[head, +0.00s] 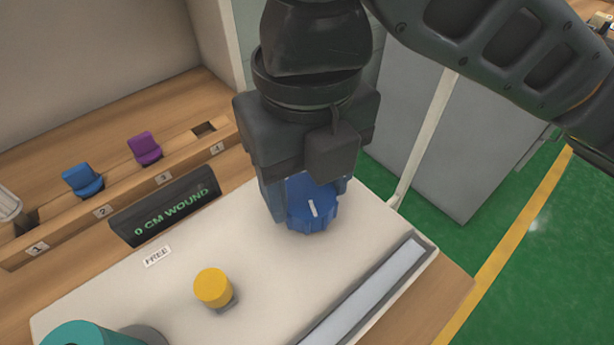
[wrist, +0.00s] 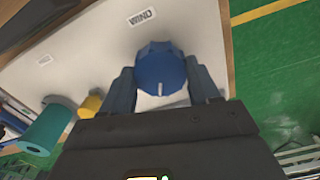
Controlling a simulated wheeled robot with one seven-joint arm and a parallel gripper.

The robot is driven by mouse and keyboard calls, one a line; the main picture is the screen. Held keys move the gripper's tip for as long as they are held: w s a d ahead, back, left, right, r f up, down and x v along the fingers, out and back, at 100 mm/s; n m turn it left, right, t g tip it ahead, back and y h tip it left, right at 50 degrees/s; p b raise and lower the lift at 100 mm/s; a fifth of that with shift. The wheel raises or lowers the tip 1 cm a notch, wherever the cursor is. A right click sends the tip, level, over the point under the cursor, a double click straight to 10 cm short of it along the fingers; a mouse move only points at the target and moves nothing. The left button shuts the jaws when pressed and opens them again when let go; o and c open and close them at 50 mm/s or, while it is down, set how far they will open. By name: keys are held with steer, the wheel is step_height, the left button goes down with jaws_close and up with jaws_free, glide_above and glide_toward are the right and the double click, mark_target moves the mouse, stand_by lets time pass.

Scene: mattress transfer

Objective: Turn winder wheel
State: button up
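The winder wheel is a blue ridged knob (head: 312,212) with a white mark, at the right part of a pale panel (head: 262,258). In the wrist view the wheel (wrist: 161,68) sits between my two fingers. My gripper (head: 308,200) reaches down over it with a finger on either side, and both fingers appear to touch its rim. The far side of the wheel is partly hidden by my gripper in the head view. A dark display (head: 165,207) behind the panel reads "0 CM WOUND". In the wrist view a label (wrist: 142,16) reads "WIND".
A yellow knob (head: 213,287) stands on the panel near a "FREE" label (head: 158,256). A teal cylinder (head: 75,335) is at the lower left. A grey slot (head: 372,290) runs along the right side. Blue (head: 83,180) and purple (head: 145,148) pieces sit in a numbered wooden rack behind.

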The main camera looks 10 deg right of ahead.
mark_target(307, 194)
steer(key=o, duration=0.5)
steer(key=shift+c, duration=0.2)
step_height(307, 194, up, 8)
steer(key=shift+f+p, duration=0.1)
steer(key=shift+p, duration=0.5)
